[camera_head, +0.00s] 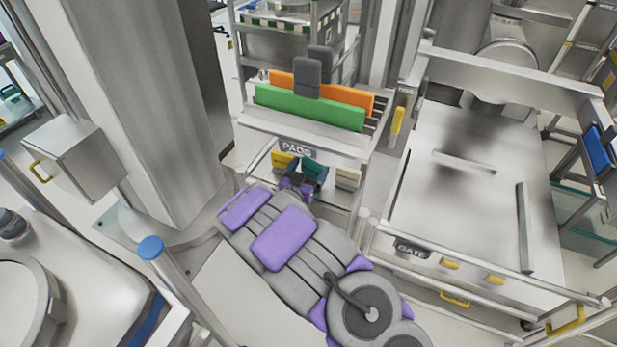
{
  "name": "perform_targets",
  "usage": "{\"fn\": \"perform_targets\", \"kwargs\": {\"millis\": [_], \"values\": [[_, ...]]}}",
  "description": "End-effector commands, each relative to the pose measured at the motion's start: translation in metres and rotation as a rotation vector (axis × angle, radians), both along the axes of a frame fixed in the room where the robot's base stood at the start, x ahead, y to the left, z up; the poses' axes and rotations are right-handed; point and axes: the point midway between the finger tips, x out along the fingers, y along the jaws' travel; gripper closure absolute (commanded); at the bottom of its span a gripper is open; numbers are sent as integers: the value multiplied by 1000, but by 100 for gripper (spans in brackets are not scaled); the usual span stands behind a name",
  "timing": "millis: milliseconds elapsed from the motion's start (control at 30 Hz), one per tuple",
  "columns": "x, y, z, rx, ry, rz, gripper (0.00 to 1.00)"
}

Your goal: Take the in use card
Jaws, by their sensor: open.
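Several small cards stand in a row on the lower shelf of a steel rack: a yellow card (282,160), a teal card (316,169) and a cream card (347,178). I cannot read any writing on them, so I cannot tell which is the in use card. My gripper (302,172) is open at the end of my grey and purple arm, right in front of the yellow and teal cards. Its fingers are small and dark, partly hidden by my wrist. I cannot tell whether they touch a card.
A steel gate bench (410,248) stands at right. A thick column (150,100) stands at left, with a blue-capped post (151,247) in front.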

Motion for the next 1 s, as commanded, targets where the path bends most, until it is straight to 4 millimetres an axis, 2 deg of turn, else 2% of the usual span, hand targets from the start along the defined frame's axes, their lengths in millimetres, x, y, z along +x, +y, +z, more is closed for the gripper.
{"fn": "perform_targets", "kwargs": {"millis": [267,700,1000], "values": [[1,-3,1,0,0,-2,9],[2,2,-1,-3,0,0,49],[2,-2,2,-1,3,-2,50]]}}
